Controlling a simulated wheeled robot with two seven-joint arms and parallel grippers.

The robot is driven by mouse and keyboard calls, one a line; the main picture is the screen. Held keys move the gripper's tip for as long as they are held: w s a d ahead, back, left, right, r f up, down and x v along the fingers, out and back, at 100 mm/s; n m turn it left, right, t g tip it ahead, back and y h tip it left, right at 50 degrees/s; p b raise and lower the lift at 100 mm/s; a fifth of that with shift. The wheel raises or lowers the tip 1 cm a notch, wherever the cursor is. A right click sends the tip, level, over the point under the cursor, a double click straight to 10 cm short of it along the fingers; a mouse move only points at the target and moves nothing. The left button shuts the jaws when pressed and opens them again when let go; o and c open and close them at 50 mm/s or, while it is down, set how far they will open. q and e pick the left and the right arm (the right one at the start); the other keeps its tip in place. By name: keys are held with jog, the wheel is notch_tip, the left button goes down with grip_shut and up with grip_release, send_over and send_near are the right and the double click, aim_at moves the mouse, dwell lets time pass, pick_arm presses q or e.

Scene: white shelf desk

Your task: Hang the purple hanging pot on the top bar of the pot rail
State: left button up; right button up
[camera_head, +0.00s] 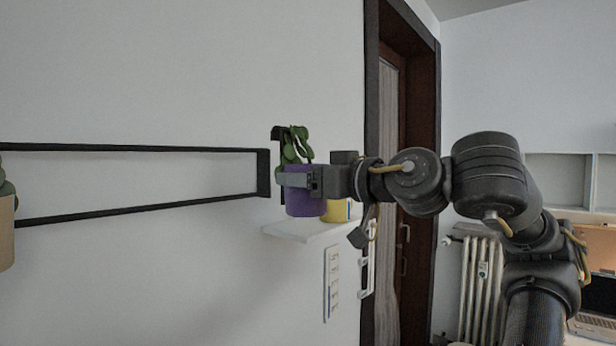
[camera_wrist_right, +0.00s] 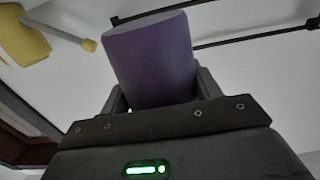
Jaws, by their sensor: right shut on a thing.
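The purple hanging pot (camera_head: 304,204) holds a green leafy plant (camera_head: 294,146), and a dark hook stands up behind it. My right gripper (camera_head: 298,181) is shut on the pot, which looks upright. In the right wrist view the purple pot (camera_wrist_right: 150,60) sits between the two fingers of the gripper (camera_wrist_right: 160,95). The pot rail is a black wall frame with a top bar (camera_head: 130,148) and a lower bar (camera_head: 140,209). In the head view the pot is just right of the rail's right end. My left gripper is not in view.
A white shelf (camera_head: 300,229) is below the pot, with a yellow pot (camera_head: 337,211) on it. A tan pot (camera_head: 6,232) with a plant is at the far left edge. A dark door frame (camera_head: 372,60) and a radiator (camera_head: 481,285) are to the right.

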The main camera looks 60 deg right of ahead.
jog(key=shift+w+r+p, duration=0.25)
jog(key=shift+w+p, duration=0.65)
jog(key=shift+w, duration=0.05)
jog(key=w+d+p, duration=0.1)
jog(key=w+p, duration=0.4)
jog(key=w, duration=0.8)
jog(key=shift+d+f, duration=0.25)
jog(key=shift+d, duration=0.05)
jog(key=shift+w, duration=0.35)
jog(key=shift+c, duration=0.6)
jog(key=shift+s+f+b, duration=0.1)
jog(key=shift+f+b, duration=0.65)
jog(key=shift+f, duration=0.5)
